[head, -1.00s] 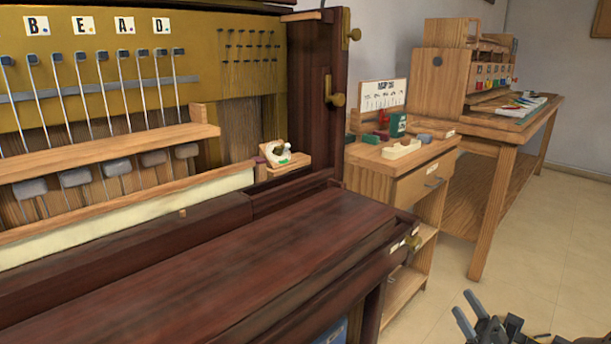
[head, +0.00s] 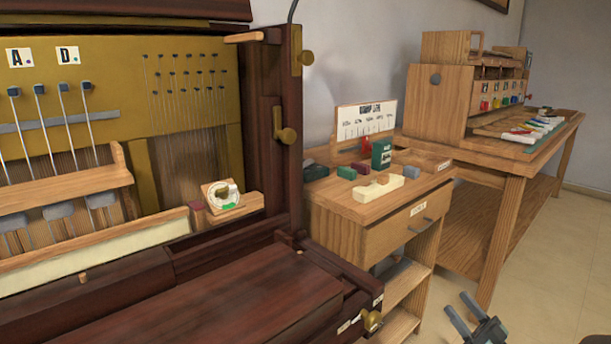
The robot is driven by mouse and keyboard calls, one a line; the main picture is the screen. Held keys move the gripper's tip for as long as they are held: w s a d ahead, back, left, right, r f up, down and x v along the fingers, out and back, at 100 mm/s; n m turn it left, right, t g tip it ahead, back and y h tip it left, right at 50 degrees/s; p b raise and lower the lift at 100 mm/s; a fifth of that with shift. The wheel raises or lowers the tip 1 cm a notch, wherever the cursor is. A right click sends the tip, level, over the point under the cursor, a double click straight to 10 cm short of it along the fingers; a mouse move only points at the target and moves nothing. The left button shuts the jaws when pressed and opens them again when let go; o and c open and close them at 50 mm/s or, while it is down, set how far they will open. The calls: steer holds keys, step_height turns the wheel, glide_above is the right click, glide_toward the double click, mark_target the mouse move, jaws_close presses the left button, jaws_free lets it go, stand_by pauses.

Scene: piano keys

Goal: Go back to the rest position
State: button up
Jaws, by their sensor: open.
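My gripper (head: 462,318) shows at the bottom edge of the head view, right of centre. Its two dark fingers are apart and nothing is between them. It is over the pale tiled floor, in front of the small wooden cabinet and clear of the piano. The rest of my arm is mostly outside the picture. The opened piano (head: 200,310) fills the left side, with its dark red-brown wood, gold plate (head: 110,75) and several hammers in view.
A small wooden cabinet (head: 375,232) with coloured blocks on top stands right of the piano. A long wooden bench (head: 490,165) with a wooden organizer (head: 440,100) stands behind it. A small wooden block with a white roll (head: 222,195) sits on the piano. The floor (head: 560,260) at right is free.

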steer(key=w+a+r+m+g+h+p, duration=0.1)
steer(key=w+a+r+g+h+p, duration=0.2)
steer(key=w+a+r+h+p, duration=0.45)
step_height(320, 180, up, 12)
steer(key=s+a+m+g+h+p, duration=0.2)
steer(key=a+g+h+p, duration=0.15)
steer(key=h+p, duration=0.45)
steer(key=s+a+r+m+g+p, duration=0.1)
steer(key=s+a+r+g+p, duration=0.3)
steer(key=s, duration=0.7)
steer(key=s+a+r+m+g+p, duration=0.1)
steer(key=s+a+r+g+p, duration=0.3)
steer(key=s+r+p, duration=0.3)
steer(key=s+a+r+m+g+y+p, duration=0.1)
steer(key=s+a+r+g+p, duration=0.3)
steer(key=s, duration=1.1)
step_height(320, 180, up, 3)
steer(key=m+p, duration=0.1)
steer(key=p, duration=0.3)
steer(key=shift+s+f, duration=0.15)
steer(key=shift+f, duration=0.05)
